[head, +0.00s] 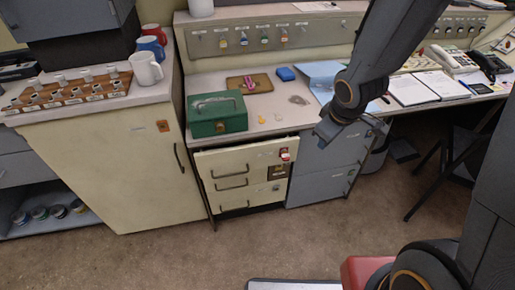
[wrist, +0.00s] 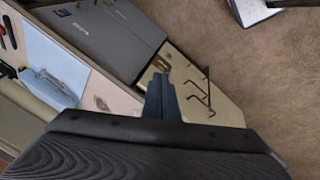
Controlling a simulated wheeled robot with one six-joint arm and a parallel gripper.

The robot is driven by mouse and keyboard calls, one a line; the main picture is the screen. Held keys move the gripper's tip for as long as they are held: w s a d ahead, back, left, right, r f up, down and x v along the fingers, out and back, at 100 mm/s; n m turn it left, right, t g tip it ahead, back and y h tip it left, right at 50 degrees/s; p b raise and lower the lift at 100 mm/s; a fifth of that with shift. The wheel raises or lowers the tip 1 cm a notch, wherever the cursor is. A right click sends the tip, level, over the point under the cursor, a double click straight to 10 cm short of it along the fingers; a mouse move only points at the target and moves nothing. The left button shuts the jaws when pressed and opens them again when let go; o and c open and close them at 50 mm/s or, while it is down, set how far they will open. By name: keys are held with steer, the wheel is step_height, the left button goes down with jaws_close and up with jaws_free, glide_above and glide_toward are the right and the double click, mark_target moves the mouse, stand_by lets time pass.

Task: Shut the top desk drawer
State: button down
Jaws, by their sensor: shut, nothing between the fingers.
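The cream drawer unit under the desk has a top drawer (head: 255,157) whose front stands out a little from the desk edge, with a dark gap above it. A metal bar handle (head: 230,174) is on its front, with more handles below. My gripper (head: 325,134) is shut and empty, in front of the grey cabinet to the right of the drawer unit and apart from the drawer front. In the wrist view my gripper (wrist: 160,92) points toward the cream drawer fronts (wrist: 226,108) and their handles. Whether it touches anything there is unclear.
A green cash box (head: 217,114) sits on the desk above the drawers. The grey cabinet (head: 325,160) stands right of the drawer unit, a cream cabinet (head: 110,170) left. A folding chair (head: 440,170) is at the right.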

steer(key=w+a+f+n+y, duration=0.3)
steer(key=a+f+n, duration=0.1)
steer(key=a+n, duration=0.25)
steer(key=n+y+p, duration=0.1)
steer(key=n+y, duration=0.2)
steer(key=n, duration=0.1)
glide_toward(249, 146)
steer(key=s+a+f, duration=0.2)
steer(key=s+f, duration=0.2)
steer(key=f, duration=0.2)
steer(key=shift+w+a+f+p, duration=0.1)
steer(key=shift+w+a+p, duration=0.15)
steer(key=shift+w, duration=0.45)
steer(key=shift+w+a+p, duration=0.2)
steer(key=shift+w+a, duration=0.05)
steer(key=shift+w, duration=0.5)
steer(key=shift+w+a+f+p, duration=0.1)
steer(key=shift+w+a+p, duration=0.15)
steer(key=shift+w, duration=0.45)
steer(key=shift+w+a, duration=0.15)
steer(key=shift+w, duration=0.5)
steer(key=shift+w+a, duration=0.2)
steer(key=shift+w, duration=0.45)
steer(key=shift+s, duration=0.1)
